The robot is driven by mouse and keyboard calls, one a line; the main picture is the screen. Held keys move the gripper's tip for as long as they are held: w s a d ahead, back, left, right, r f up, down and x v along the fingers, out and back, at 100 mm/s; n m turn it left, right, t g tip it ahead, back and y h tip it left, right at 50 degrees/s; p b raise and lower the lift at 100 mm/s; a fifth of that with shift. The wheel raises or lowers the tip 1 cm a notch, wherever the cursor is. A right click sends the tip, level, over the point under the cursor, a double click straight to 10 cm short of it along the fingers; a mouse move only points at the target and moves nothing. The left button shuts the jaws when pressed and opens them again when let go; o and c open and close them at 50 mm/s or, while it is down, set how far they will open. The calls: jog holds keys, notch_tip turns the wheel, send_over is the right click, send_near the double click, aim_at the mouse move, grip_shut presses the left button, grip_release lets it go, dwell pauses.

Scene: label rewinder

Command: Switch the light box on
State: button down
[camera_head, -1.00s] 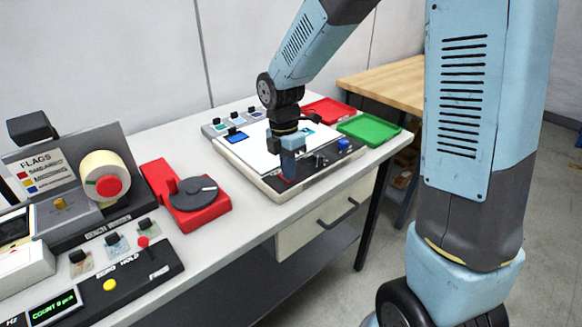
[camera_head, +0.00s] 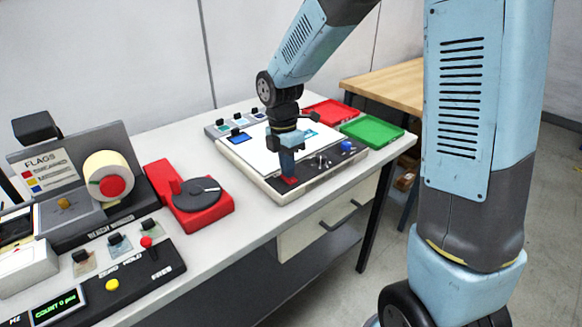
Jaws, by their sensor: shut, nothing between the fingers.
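The light box (camera_head: 241,170) is a flat pale panel with a dark control strip (camera_head: 330,170) along its front edge, on the table. The strip carries a red switch (camera_head: 290,181) at its left end, small knobs in the middle and a blue knob (camera_head: 346,146) at the right. My gripper (camera_head: 288,172) points down at the strip's left end, its fingers shut and empty. Its tips are at or just above the red switch and partly hide it. I cannot tell whether they touch, or which way the switch is set.
A red tray (camera_head: 331,112) and a green tray (camera_head: 371,133) lie behind and right of the light box. A red device with a dark disc (camera_head: 197,194) stands to its left. The label rewinder (camera_head: 75,190), with a label roll, is at far left.

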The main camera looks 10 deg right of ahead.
aim_at(295, 181)
notch_tip(295, 181, up, 14)
jog(key=s, duration=0.1)
jog(key=shift+s+d, duration=0.2)
jog(key=shift+d, duration=0.25)
jog(key=shift+d, duration=0.1)
jog(key=s+d+r+m+t, duration=0.2)
jog(key=s+d+m, duration=0.6)
jog(key=m, duration=0.4)
jog(key=s+d+r+m+t, duration=0.3)
jog(key=s+d+m, duration=0.6)
jog(key=m, duration=0.4)
jog(key=shift+r+t+y, duration=0.15)
jog(key=shift+t+y, duration=0.25)
jog(key=shift+t, duration=0.5)
jog(key=shift+s, duration=0.1)
